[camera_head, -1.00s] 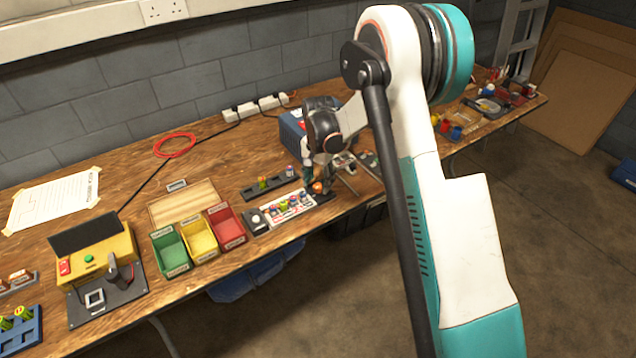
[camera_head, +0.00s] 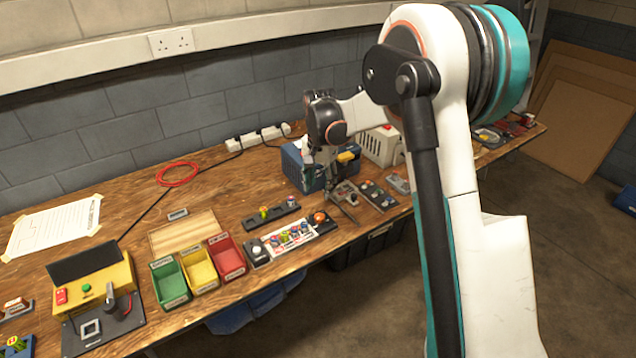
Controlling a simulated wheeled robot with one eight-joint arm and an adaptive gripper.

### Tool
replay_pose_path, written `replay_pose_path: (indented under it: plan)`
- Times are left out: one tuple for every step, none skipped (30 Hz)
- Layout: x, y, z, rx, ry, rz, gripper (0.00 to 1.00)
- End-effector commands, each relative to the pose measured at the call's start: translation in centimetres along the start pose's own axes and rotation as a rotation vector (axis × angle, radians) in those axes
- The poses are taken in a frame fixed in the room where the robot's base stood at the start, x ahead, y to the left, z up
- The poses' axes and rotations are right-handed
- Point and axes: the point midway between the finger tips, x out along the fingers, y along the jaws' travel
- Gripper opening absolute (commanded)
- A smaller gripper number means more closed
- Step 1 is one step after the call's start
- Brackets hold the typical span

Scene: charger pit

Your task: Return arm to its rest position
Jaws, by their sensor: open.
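My gripper (camera_head: 328,178) hangs at the end of my white and teal arm, above the right part of the wooden workbench (camera_head: 128,205). Its fingers are small and dark in this view. It is open, and I see nothing held in it. It is in front of the blue box (camera_head: 296,168) and seems raised above the bench top. A dark device with an orange-red dome (camera_head: 319,217) stands on the bench below and to the left of it.
Green (camera_head: 168,281), yellow (camera_head: 199,268) and red (camera_head: 228,257) bins stand at the front edge. A white tray (camera_head: 299,241) holds several small coloured items. A yellow tester (camera_head: 108,281) is at the left. A grey box (camera_head: 377,147) is behind my arm.

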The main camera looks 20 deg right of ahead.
Motion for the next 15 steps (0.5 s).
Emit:
replay_pose_path:
  plan:
    - [0.0,0.0,0.0,0.0,0.0,0.0,0.48]
    - [0.0,0.0,0.0,0.0,0.0,0.0,0.48]
    - [0.0,0.0,0.0,0.0,0.0,0.0,0.48]
    - [0.0,0.0,0.0,0.0,0.0,0.0,0.48]
    - [-0.1,0.0,0.0,-0.002,0.001,-0.001,0.48]
    - [-0.3,0.1,0.1,-0.005,0.003,-0.003,0.48]
    - [-0.6,0.2,0.2,-0.01,0.005,-0.005,0.48]
    - [-1.0,0.4,0.4,-0.016,0.008,-0.009,0.48]
    - [-1.6,0.7,0.6,-0.026,0.014,-0.014,0.48]
    - [-2.2,0.9,0.9,-0.036,0.019,-0.02,0.48]
    - [-2.9,1.2,1.2,-0.048,0.026,-0.026,0.48]
    - [-3.9,1.7,1.6,-0.066,0.036,-0.036,0.48]
    - [-4.7,2.1,2.0,-0.082,0.045,-0.044,0.48]
    - [-5.4,2.5,2.4,-0.097,0.054,-0.052,0.48]
    - [-6.5,3.1,2.9,-0.119,0.066,-0.062,0.48]
